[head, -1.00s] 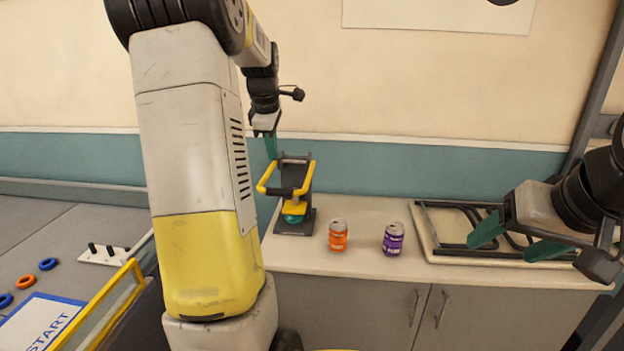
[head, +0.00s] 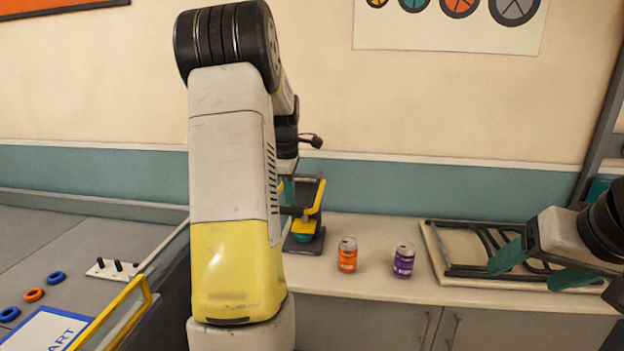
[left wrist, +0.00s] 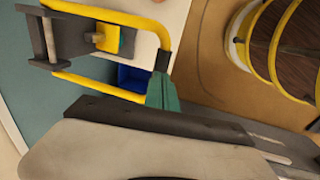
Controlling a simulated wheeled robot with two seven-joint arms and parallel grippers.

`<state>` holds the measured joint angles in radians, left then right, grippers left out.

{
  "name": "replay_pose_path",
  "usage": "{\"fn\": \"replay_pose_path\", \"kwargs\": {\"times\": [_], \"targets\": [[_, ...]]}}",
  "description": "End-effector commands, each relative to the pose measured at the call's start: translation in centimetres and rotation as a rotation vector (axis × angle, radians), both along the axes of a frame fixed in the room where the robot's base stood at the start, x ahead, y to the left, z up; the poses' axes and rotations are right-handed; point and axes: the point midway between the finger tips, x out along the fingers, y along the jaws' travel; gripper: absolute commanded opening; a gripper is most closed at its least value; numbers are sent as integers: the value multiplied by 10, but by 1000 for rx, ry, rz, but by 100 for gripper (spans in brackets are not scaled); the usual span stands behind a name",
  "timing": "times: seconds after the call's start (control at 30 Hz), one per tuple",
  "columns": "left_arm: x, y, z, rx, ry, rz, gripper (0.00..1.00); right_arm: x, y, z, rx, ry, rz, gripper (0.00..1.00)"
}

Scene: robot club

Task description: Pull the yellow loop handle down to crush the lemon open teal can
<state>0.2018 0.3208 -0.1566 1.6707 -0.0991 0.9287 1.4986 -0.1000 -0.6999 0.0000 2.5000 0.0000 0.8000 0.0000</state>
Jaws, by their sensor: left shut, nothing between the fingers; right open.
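The can crusher (head: 315,200), a dark stand with a yellow loop handle (head: 316,196), is on the counter, partly hidden by my left arm. The teal can (head: 303,236) sits low in it under the yellow press block; its top is hidden. In the left wrist view the yellow loop handle (left wrist: 105,91) extends from the dark frame, with a dark grip across its end. My left gripper (left wrist: 163,92) is shut and empty, its teal fingertips close beside the grip; contact cannot be told. My right gripper (head: 533,266) is open and empty above the counter at right.
An orange can (head: 347,255) and a purple can (head: 404,261) stand on the counter right of the crusher. A tray with a dark rack (head: 440,262) lies further right. A blue bin (left wrist: 133,78) shows below the handle in the left wrist view.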

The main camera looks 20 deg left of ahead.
Motion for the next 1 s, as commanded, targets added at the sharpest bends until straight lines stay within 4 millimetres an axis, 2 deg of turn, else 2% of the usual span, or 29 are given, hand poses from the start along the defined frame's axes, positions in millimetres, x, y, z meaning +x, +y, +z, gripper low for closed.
{"fn": "replay_pose_path", "kwargs": {"times": [0.2,0.57,0.77,1.0], "targets": [[3,1,-17,0,1,0,0,0,0,0,0,0,0,71],[3,1,-18,0,0,0,0,0,0,0,0,0,0,71],[3,1,-36,1,1,1,0,0,0,0,0,0,0,71],[2,1,-40,-2,6,1,0,0,0,0,0,0,0,71]]}}
